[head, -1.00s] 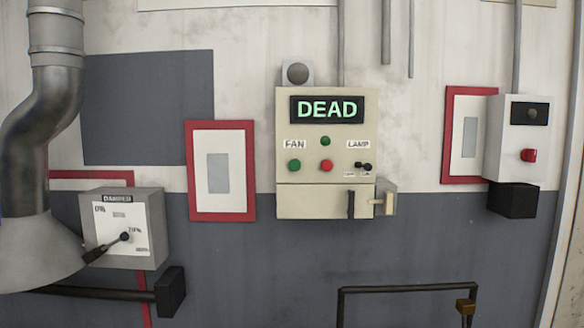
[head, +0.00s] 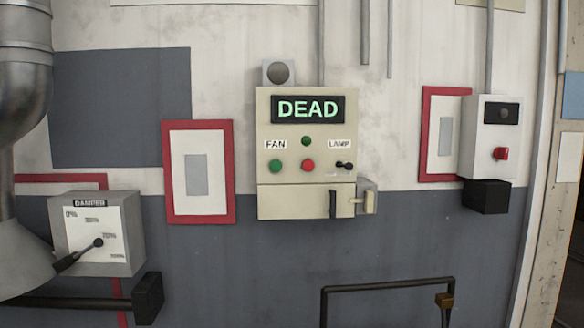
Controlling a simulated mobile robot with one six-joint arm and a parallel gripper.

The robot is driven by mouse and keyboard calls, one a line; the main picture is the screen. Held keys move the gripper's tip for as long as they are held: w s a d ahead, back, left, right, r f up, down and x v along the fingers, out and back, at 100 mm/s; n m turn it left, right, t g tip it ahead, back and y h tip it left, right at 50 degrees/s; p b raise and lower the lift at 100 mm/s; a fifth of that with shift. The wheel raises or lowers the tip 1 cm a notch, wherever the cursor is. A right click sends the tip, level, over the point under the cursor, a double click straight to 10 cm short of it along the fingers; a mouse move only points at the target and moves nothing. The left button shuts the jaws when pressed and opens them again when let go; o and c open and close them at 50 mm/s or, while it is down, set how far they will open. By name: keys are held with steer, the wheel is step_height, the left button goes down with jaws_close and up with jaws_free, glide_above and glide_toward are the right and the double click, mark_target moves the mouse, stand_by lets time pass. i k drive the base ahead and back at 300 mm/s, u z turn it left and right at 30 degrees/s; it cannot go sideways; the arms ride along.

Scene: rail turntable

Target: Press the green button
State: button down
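A green button (head: 276,166) sits at the left of a cream control box (head: 268,199) on the wall, under the label FAN. A red button (head: 307,166) is just right of it. A smaller, darker green round piece (head: 306,141) sits above the red button; I cannot tell whether it is a lamp or a button. A display (head: 308,109) above reads DEAD in green letters. My gripper is not in view.
A small black lever (head: 344,165) sits under the label LAMP. A grey DAMPER box (head: 127,234) with a lever is at the lower left. A box with a red button (head: 501,154) is at the right. A dark rail (head: 388,285) stands below.

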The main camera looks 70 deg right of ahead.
mark_target(276, 165)
steer(key=z, duration=0.95)
steer(key=i, duration=0.6)
steer(key=u, duration=0.05)
steer(key=k, duration=0.6)
steer(key=u, duration=0.05)
